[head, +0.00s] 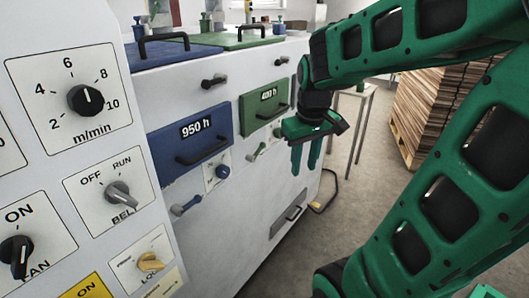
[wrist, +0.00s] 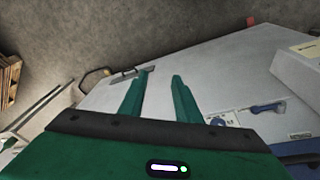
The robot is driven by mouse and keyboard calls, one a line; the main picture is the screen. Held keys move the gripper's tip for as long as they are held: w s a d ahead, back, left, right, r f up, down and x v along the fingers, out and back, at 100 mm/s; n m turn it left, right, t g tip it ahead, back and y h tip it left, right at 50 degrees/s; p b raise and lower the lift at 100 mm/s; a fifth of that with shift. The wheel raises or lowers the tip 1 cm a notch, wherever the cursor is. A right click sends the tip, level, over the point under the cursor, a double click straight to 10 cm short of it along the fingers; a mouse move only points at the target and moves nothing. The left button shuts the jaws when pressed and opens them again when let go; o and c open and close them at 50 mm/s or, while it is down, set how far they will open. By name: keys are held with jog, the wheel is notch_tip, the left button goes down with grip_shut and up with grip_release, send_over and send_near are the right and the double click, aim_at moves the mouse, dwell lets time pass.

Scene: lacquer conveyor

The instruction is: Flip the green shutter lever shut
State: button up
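The green shutter lever (head: 257,152) is a small lever on the white machine front, just below the green 400-hour panel (head: 264,104). I cannot make out the green lever in the wrist view.
The control panel (head: 60,165) with dials stands at the left.

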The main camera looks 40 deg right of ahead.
jog(key=s+a+f+m+g+y, duration=0.2)
jog(key=s+f, duration=0.4)
jog(key=w+d+f+n+t+y, duration=0.1)
jog(key=w+f+t+y, duration=0.1)
jog(key=w+f+y, duration=0.45)
jog(key=w+d+f+n+t+y, duration=0.1)
jog(key=w+f+t, duration=0.15)
jog(key=w, duration=0.75)
jog(key=w+d+r+m+t+y, duration=0.1)
jog(key=w+d+r+t+y, duration=0.1)
jog(key=w+d+r+t, duration=0.3)
jog(key=d+t+y, duration=0.2)
jog(key=d+t, duration=0.2)
jog(key=d, duration=0.3)
jog(key=x, duration=1.1)
